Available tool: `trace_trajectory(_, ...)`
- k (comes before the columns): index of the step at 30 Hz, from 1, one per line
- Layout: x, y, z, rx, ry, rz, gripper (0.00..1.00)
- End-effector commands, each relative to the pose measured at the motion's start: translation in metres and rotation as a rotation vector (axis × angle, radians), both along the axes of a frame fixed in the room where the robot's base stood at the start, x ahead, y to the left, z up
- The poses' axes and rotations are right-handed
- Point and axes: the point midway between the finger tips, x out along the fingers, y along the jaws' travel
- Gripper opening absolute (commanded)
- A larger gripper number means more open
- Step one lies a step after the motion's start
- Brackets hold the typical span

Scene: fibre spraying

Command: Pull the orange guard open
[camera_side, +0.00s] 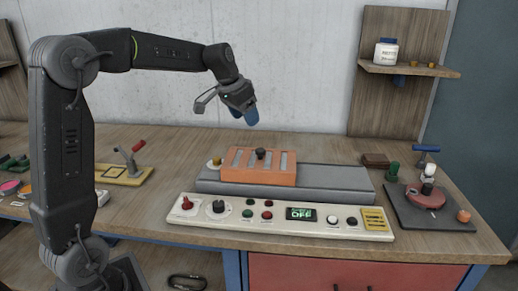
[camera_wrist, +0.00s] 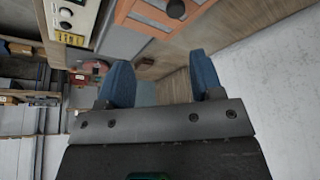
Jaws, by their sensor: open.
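The orange guard (camera_side: 243,165) sits on the grey base (camera_side: 330,182) in the side view, towards its left half. It has several slots and a dark round knob (camera_side: 260,153) on top. In the wrist view the guard (camera_wrist: 150,14) shows at the top edge, partly cut off, with its knob (camera_wrist: 176,9). My gripper (camera_side: 251,115) is above and behind the guard, apart from it, with blue fingers pointing down. In the wrist view my gripper (camera_wrist: 161,82) has its two blue fingers spread, with nothing between them.
A dark plate (camera_side: 415,215) with a red part stands to the right. A red-handled lever (camera_side: 130,155) is at left. A wall shelf (camera_side: 410,69) holds a jar.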

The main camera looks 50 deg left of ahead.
Motion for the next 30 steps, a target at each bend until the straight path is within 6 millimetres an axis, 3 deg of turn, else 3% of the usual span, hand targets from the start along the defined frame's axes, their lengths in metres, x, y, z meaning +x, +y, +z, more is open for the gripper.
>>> trace_trajectory(3,0.014,0.022,-0.009,-0.002,0.005,0.000,0.60)
trace_trajectory(6,0.019,0.027,-0.013,-0.004,0.005,-0.002,0.60)
trace_trajectory(11,0.025,0.027,-0.028,-0.004,0.007,-0.003,0.60)
trace_trajectory(24,0.058,0.026,-0.108,-0.004,0.008,-0.004,0.60)
trace_trajectory(30,0.068,0.027,-0.131,-0.003,0.005,-0.002,0.60)
